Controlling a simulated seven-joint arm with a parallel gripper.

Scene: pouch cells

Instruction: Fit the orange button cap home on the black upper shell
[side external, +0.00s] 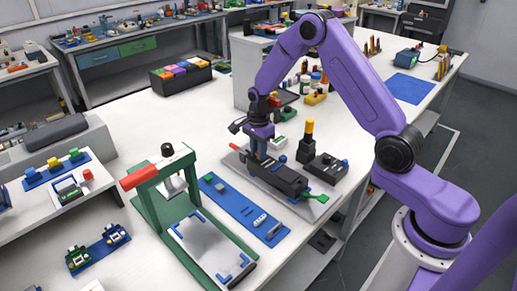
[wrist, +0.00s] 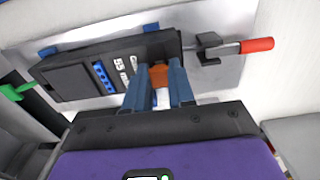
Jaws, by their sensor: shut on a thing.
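The black upper shell (wrist: 118,72) lies on a grey plate (wrist: 215,75), with a dark rectangular panel, a blue strip and white markings on its face. It also shows in the side view (side external: 287,180), under my arm's end. My gripper (wrist: 160,82) is shut on the orange button cap (wrist: 160,73), held between its two blue fingers at the shell's near edge, close to the end by the red handle. I cannot tell whether the cap touches the shell.
A red-handled clamp (wrist: 256,45) stands at one end of the shell and a green lever (side external: 318,198) at the other. A black block with a yellow-topped post (side external: 307,145) stands close behind. A blue strip (side external: 240,208) and a green press frame (side external: 145,205) lie to the left.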

